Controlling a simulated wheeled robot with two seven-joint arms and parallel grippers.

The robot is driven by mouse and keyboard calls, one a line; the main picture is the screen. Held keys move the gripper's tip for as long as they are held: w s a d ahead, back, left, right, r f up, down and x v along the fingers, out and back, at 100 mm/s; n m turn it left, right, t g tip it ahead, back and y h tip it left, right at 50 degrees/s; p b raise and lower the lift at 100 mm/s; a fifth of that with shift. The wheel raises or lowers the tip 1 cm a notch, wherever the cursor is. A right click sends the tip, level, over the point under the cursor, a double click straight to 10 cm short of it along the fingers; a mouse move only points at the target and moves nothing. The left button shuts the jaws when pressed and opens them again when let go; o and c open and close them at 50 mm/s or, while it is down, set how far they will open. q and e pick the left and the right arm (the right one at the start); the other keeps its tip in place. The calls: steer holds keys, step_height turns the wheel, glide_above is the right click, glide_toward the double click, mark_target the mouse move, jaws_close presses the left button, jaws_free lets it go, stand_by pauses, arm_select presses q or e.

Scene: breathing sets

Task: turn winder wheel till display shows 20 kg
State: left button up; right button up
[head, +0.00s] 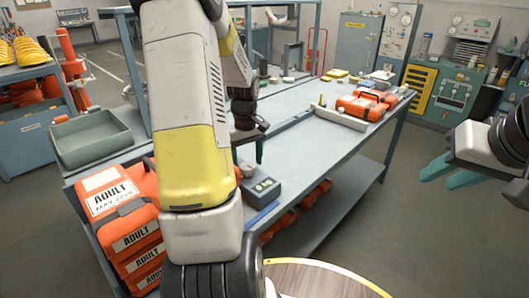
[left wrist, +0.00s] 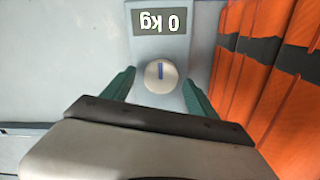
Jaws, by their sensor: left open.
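The grey device (head: 262,190) stands on the workbench beside the orange cases in the head view. In the left wrist view its display (left wrist: 163,21) appears upside down and reads 0 kg. Its round pale wheel (left wrist: 160,76), with a blue mark, sits below the display in that picture. My left gripper (left wrist: 157,84) is open, with its teal fingers on either side of the wheel; I cannot tell whether they touch it. In the head view my left arm hides part of the gripper and bench. My right gripper (head: 452,173) is open and empty, off the bench's right side.
Orange cases marked ADULT (head: 128,225) are stacked at the bench's left end. A grey-green tray (head: 90,138) lies behind them. Another orange case (head: 362,106) lies further along the bench. The bench top (head: 320,135) between that case and the device is mostly clear.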

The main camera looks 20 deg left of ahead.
arm_select(q)
steer(key=shift+f, duration=0.1)
steer(key=c, duration=1.4)
steer(key=shift+o, duration=0.2)
steer(key=shift+m, duration=0.3)
steer(key=m, duration=0.4)
steer(key=shift+m, duration=0.3)
steer(key=m, duration=0.5)
steer(key=shift+d+m, duration=0.1)
steer(key=shift+m, duration=0.2)
steer(key=o, duration=1.4)
steer(key=shift+c, duration=0.2)
